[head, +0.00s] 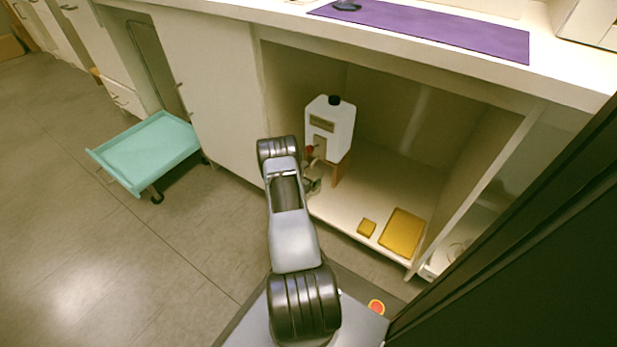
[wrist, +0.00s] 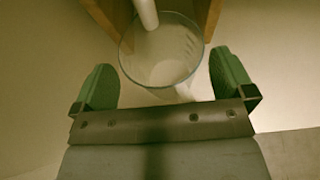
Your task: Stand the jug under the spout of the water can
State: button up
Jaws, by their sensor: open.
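The white water can (head: 341,124) with a black cap stands on a wooden stand (head: 340,172) inside the open cabinet. A red part of its tap (head: 309,150) shows at its front. In the wrist view, the clear round-rimmed jug (wrist: 162,62) is between and just beyond the green fingertips of my gripper (wrist: 163,68). The fingers are open, with a gap on each side of the jug. A white spout (wrist: 147,12) overlaps the jug's far rim in this view. In the head view my arm hides most of the jug and gripper.
A yellow tray (head: 402,233) and a small yellow block (head: 367,228) lie on the cabinet floor to the right. A teal cart (head: 147,152) stands left on the floor. The counter (head: 430,60) above carries a purple mat (head: 440,30). Cabinet side walls bound the space.

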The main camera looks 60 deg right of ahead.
jog(key=p+v, duration=0.4)
jog(key=v, duration=0.7)
jog(key=w+a+r+m+g+y, duration=0.15)
jog(key=a+r+m, duration=0.35)
jog(key=r, duration=0.6)
jog(key=a+r+m+g+y, duration=0.15)
jog(key=a+r+m, duration=0.35)
jog(key=r, duration=0.5)
jog(key=s+a+r+m+t+y, duration=0.2)
jog(key=a+r+y, duration=0.1)
jog(key=a, duration=0.6)
jog(key=s+a+r+m+t+y, duration=0.1)
jog(key=s+a+r+m+y, duration=0.2)
jog(key=a+r, duration=0.3)
jog(key=s+a+r+m+t+y, duration=0.2)
jog(key=s+a+r+m+y, duration=0.1)
jog(key=a, duration=1)
jog(key=shift+r+t+y, duration=0.3)
jog(key=shift+r+y, duration=0.4)
jog(key=shift+r, duration=0.1)
jog(key=shift+r, duration=0.1)
